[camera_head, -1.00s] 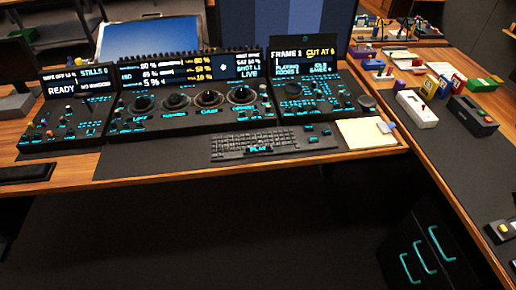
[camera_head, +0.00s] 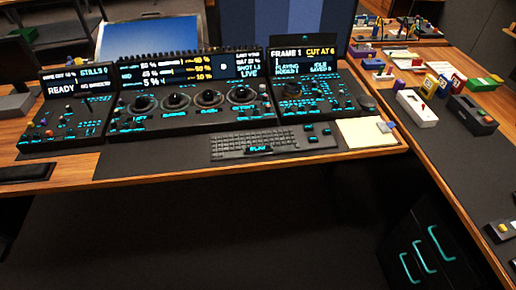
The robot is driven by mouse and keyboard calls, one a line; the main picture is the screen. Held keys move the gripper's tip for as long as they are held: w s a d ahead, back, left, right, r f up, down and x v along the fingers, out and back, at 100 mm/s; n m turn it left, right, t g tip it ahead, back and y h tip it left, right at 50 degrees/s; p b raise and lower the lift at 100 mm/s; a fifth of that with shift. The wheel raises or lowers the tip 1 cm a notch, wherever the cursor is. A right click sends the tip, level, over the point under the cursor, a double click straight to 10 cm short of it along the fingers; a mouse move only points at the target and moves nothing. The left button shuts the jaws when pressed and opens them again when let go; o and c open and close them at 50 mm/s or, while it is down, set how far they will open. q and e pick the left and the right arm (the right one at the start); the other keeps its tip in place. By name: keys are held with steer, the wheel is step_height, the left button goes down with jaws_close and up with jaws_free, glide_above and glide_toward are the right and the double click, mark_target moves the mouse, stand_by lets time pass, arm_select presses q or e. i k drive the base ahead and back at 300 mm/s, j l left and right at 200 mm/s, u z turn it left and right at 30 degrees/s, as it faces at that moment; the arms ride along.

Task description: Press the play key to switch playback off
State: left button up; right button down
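The play key (camera_head: 258,149) is a dark key with the glowing cyan word PLAY, at the front edge of the black keyboard (camera_head: 231,141). The keyboard lies on the desk in front of the trackball panel (camera_head: 190,105). The right-hand screen (camera_head: 305,57) reads FRAME 1, CUT AT 6 and PLAYING, with further small words I can only partly read. Neither of my grippers is in the head view, and nothing covers the play key.
A cream notepad (camera_head: 367,132) lies right of the keyboard. A dark pad (camera_head: 27,172) lies at the left desk edge. The side table at right holds a white box (camera_head: 416,108), a dark box (camera_head: 473,114) and several small items. The desk front around the keyboard is clear.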

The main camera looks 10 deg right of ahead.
mark_target(269, 148)
steer(key=i+j, duration=0.65)
steer(key=z, duration=1.75)
